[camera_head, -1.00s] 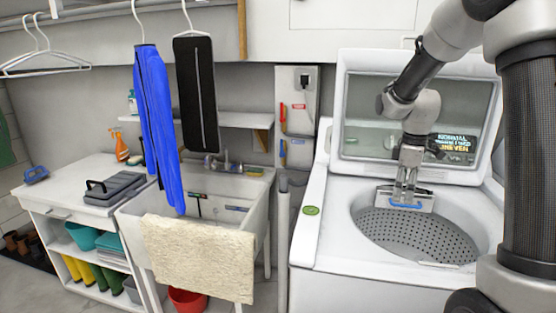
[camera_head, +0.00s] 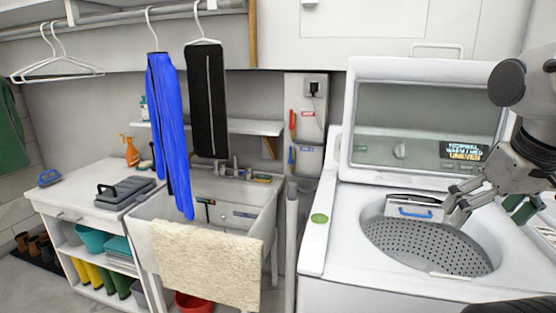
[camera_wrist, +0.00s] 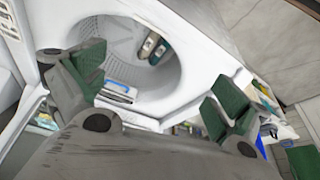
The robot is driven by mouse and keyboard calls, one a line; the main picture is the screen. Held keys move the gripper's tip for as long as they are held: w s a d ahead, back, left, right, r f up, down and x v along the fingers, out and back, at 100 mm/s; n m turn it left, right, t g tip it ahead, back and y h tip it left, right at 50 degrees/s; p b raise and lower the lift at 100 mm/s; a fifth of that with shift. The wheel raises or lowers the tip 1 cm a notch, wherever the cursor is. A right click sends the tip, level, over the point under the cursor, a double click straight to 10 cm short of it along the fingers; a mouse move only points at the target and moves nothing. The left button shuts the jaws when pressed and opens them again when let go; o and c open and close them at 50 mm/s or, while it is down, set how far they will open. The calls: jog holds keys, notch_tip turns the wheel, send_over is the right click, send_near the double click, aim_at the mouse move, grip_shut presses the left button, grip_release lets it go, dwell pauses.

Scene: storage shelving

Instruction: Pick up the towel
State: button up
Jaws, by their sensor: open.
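A cream, fluffy towel (camera_head: 205,262) hangs over the front rim of the sink (camera_head: 140,245) in the head view. My gripper (camera_head: 488,207) is at the right of the head view, by the right side of the open washing machine, well apart from the towel. Its green-padded fingers are spread wide in the wrist view (camera_wrist: 155,92), with nothing between them. The towel cannot be made out for certain in the wrist view.
The washer (camera_head: 315,245) has its lid (camera_head: 425,115) up and an open drum (camera_head: 425,245). A blue garment (camera_head: 168,125) and black trousers (camera_head: 207,105) hang above the sink. A red bucket (camera_head: 190,304) is under the sink.

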jog(key=shift+r, duration=0.25)
jog(key=c, duration=0.3)
jog(key=w+d+f+m+g+y, duration=0.1)
jog(key=w+f+m+y, duration=0.1)
jog(key=w+f+m, duration=0.7)
jog(key=w+f+m+g+y, duration=0.1)
jog(key=w+f+m, duration=0.4)
jog(key=w+m, duration=0.7)
jog(key=w+f+m, duration=0.1)
jog(key=f+m, duration=0.5)
jog(key=f, duration=0.3)
jog(key=w+d+f+m+y, duration=0.1)
jog(key=w+f+m, duration=0.1)
jog(key=f+m, duration=0.4)
jog(key=w+d+f+m, duration=0.1)
jog(key=f+m, duration=0.5)
jog(key=f, duration=0.8)
jog(key=shift+w+d+g+y, duration=0.25)
jog(key=shift+w+g+y, duration=0.05)
jog(key=shift+w, duration=0.45)
jog(key=shift+a+f, duration=0.2)
jog(key=shift+f, duration=0.2)
jog(key=c, duration=1.6)
